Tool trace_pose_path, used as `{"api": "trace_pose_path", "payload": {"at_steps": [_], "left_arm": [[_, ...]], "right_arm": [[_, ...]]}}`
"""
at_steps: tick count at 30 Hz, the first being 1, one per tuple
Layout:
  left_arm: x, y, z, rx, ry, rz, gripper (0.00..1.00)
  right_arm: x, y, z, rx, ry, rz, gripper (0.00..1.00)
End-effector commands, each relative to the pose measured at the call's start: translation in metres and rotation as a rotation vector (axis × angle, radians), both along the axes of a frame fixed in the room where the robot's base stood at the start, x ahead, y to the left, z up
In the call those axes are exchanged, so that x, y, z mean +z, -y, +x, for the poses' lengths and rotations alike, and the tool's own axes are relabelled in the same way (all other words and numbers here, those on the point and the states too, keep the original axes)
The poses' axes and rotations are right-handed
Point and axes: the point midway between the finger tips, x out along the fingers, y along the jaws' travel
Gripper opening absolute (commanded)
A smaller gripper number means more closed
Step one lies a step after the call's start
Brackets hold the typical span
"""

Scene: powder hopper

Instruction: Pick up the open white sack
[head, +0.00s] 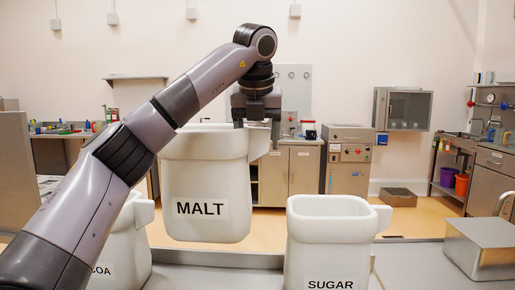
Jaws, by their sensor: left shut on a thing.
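The open white sack labelled MALT (205,180) hangs upright in the middle left of the head view. Its bottom appears clear of the table. My left gripper (257,120) points down at the sack's right side, by the ear near the rim, and is shut on it. My arm crosses in front of the sack's upper left. A second white sack labelled SUGAR (328,245) stands to the right on the table. A third white sack (125,245), its label partly hidden and reading "COA", is behind my arm at lower left. My right gripper is not in view.
A metal box with a lid and handle (485,245) stands at the right. The pale table (215,277) is bare between the two standing sacks. Cabinets, a wall cupboard (402,109) and a sink bench stand farther back across the floor.

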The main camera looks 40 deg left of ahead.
Motion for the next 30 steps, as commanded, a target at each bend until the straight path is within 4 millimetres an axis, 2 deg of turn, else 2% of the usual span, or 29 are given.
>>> {"api": "trace_pose_path", "payload": {"at_steps": [3,10,30], "left_arm": [[0.014,0.001,0.0,-0.002,0.006,0.003,0.31],[0.025,0.001,0.0,-0.002,0.004,0.003,0.31],[0.032,0.001,0.0,-0.004,0.003,0.002,0.31]], "right_arm": [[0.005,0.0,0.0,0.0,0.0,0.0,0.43],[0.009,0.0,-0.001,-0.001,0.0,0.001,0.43],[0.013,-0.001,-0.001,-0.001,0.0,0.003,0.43]]}}
